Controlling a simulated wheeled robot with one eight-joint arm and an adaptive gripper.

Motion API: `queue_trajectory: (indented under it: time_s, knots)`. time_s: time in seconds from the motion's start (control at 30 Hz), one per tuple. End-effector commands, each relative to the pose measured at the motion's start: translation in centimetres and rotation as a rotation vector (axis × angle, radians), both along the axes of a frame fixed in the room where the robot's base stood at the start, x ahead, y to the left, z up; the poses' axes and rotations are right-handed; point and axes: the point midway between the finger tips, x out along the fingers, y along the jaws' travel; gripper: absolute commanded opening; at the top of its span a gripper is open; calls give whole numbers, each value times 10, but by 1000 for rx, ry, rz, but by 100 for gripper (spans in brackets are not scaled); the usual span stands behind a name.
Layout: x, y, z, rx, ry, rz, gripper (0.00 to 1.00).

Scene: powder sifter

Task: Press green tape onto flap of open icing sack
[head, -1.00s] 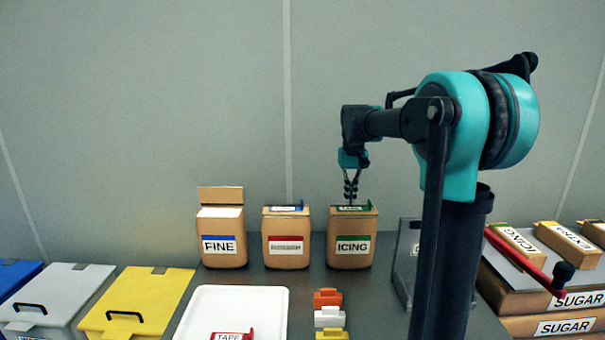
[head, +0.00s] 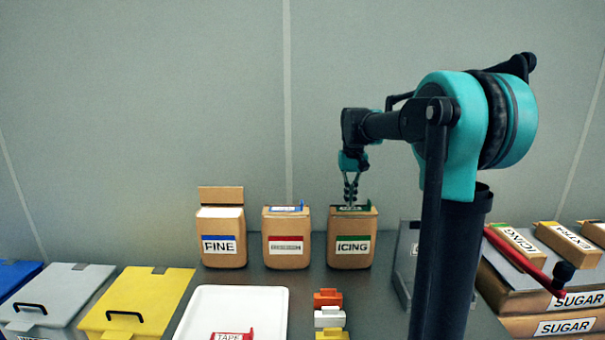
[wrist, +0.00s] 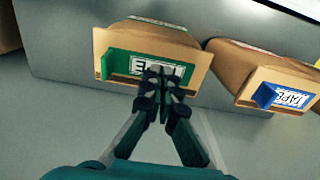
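The icing sack (head: 349,262) is a brown sack with a green-edged ICING label. It stands upright at the right end of a row of sacks; its top flap is folded over. The green tape (head: 340,208) lies along the top of this flap; in the wrist view the tape (wrist: 120,64) shows a white label and a raised tab at its left end. My gripper (head: 351,203) points down from above. In the wrist view my gripper (wrist: 161,72) has its fingertips close together over the tape's label, seemingly touching it, and they hide part of the lettering.
A middle sack (head: 286,255) with blue tape (head: 287,209) stands close on the left, and an open FINE sack (head: 222,256) beyond it. A white tray (head: 205,302) with red tape (head: 234,335), coloured blocks (head: 328,298) and a grey stand (head: 405,252) are nearer.

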Motion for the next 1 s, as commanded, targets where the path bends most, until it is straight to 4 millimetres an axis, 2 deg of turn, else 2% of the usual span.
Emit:
queue_trajectory:
  time_s: [1.0]
  knots:
    - [0,0,-12,0,0,0,0]
